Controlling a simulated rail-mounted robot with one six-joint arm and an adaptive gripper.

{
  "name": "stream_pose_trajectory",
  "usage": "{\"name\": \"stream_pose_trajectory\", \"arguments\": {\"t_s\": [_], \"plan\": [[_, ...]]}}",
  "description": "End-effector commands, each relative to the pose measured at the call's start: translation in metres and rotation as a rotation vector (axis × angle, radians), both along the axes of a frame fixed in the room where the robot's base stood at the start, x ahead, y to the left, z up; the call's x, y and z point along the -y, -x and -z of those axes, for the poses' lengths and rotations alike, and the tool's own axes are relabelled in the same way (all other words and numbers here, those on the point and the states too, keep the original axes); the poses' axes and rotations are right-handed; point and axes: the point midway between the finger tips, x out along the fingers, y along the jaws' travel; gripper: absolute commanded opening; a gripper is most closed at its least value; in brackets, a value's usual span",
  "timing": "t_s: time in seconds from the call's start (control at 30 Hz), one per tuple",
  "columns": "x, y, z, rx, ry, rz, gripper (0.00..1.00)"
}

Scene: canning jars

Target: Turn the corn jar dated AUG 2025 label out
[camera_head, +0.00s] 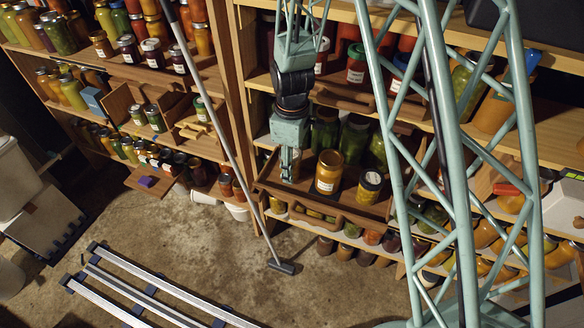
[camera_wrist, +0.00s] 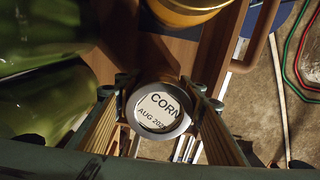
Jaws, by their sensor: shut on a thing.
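My gripper (camera_head: 290,166) points down over the left end of a pulled-out wooden tray in the head view. In the wrist view its two fingers (camera_wrist: 162,88) close on both sides of a small jar (camera_wrist: 162,112). The round top in a silver ring reads CORN and AUG 202, with the last digit not readable. The jar's sides, and any label on them, are hidden. In the head view the gripper mostly hides this jar.
Green jars (camera_head: 353,138) stand behind; large green glass (camera_wrist: 45,105) is close left in the wrist view. A long pole (camera_head: 232,140) leans left of the tray.

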Motion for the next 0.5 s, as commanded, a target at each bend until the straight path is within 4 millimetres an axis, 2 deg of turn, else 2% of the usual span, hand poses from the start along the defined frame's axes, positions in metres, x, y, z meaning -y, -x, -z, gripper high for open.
{"name": "stream_pose_trajectory", "arguments": {"t_s": [0.27,0.5], "plan": [[0.0000,-0.0004,0.0003,0.000,0.000,-0.047,0.26],[0.0001,-0.0014,0.0003,0.001,-0.001,-0.177,0.26]]}}
